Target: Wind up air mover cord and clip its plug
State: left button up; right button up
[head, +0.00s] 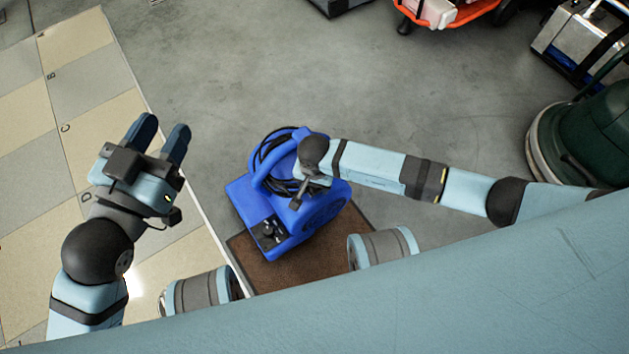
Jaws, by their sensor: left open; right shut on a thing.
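A blue air mover (246,199) stands on a brown mat in the middle of the head view. Its black cord (268,158) lies in loops around the handle on its top. My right gripper (299,200) reaches in from the right over the top of the air mover, at the cord loops. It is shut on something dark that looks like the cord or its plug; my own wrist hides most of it. My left gripper (161,137) is open and empty, to the left of the air mover and apart from it. I cannot make out the clip.
The brown mat (262,272) lies under the air mover. Lettered beige and grey floor pads (75,80) cover the left. A dark green machine (590,135) and an orange cart (450,14) stand at the right and top. The grey floor between is clear.

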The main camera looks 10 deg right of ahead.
pick_arm(q)
jog(key=shift+f, duration=0.2)
pick_arm(e)
jog(key=shift+f, duration=0.3)
jog(key=o, duration=1.3)
pick_arm(q)
jog(key=shift+r, duration=0.1)
pick_arm(e)
notch_tip(320, 180, up, 5)
jog(key=shift+w+r+p, duration=0.1)
jog(key=shift+r+p, duration=0.05)
jog(key=shift+p, duration=1.1)
notch_tip(320, 180, up, 2)
jog(key=shift+p, duration=0.45)
pick_arm(q)
jog(key=s+n, duration=0.1)
jog(key=d+n+g+p, duration=0.1)
jog(key=s+n+p, duration=0.1)
jog(key=shift+s+d+r+g+y, duration=0.2)
jog(key=shift+s+d+g+y, duration=0.1)
jog(key=shift+g, duration=0.1)
pick_arm(e)
notch_tip(320, 180, up, 7)
jog(key=shift+f, duration=0.2)
